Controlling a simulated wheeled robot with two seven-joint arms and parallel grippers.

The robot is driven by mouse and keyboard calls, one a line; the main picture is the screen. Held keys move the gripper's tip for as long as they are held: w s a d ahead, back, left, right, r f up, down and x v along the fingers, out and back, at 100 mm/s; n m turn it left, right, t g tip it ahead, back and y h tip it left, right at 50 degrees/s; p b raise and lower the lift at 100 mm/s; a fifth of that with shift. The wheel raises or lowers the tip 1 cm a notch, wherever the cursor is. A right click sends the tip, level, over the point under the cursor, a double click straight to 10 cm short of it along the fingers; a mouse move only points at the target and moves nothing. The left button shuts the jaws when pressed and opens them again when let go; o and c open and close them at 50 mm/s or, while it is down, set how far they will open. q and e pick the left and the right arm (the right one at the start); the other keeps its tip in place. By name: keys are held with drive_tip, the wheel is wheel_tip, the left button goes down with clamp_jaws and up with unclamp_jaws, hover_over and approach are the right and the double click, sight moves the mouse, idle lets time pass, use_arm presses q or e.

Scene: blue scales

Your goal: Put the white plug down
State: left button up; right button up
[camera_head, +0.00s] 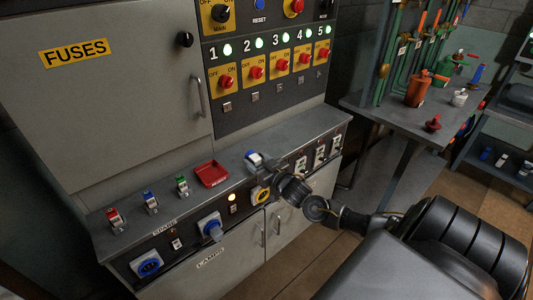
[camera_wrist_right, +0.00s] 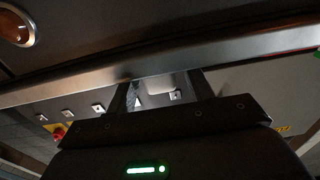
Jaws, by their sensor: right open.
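A small white piece with blue on it (camera_head: 253,157) shows on the grey ledge (camera_head: 228,157), at the tip of my right gripper; it may be the white plug, but it is too small to be sure. My right gripper (camera_head: 266,164) is open at the ledge, right beside this piece, and partly covers it. In the right wrist view its two fingers (camera_wrist_right: 163,92) stand apart, with a pale surface and a small square button between them. I cannot tell whether the piece touches the fingers. My left gripper is not in view.
A red tray (camera_head: 211,174) and red (camera_head: 116,220), blue (camera_head: 151,203) and green (camera_head: 182,186) plug-like pieces stand on the ledge to the left. A blue plug (camera_head: 211,227) sits in the front panel. The switch panel (camera_head: 270,65) rises behind. A side table (camera_head: 385,120) is right.

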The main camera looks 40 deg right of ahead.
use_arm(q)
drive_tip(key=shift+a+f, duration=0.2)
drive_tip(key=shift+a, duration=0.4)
use_arm(e)
drive_tip(key=s, duration=1.1)
drive_tip(key=shift+s+a, duration=0.15)
drive_tip(key=shift+s, duration=0.1)
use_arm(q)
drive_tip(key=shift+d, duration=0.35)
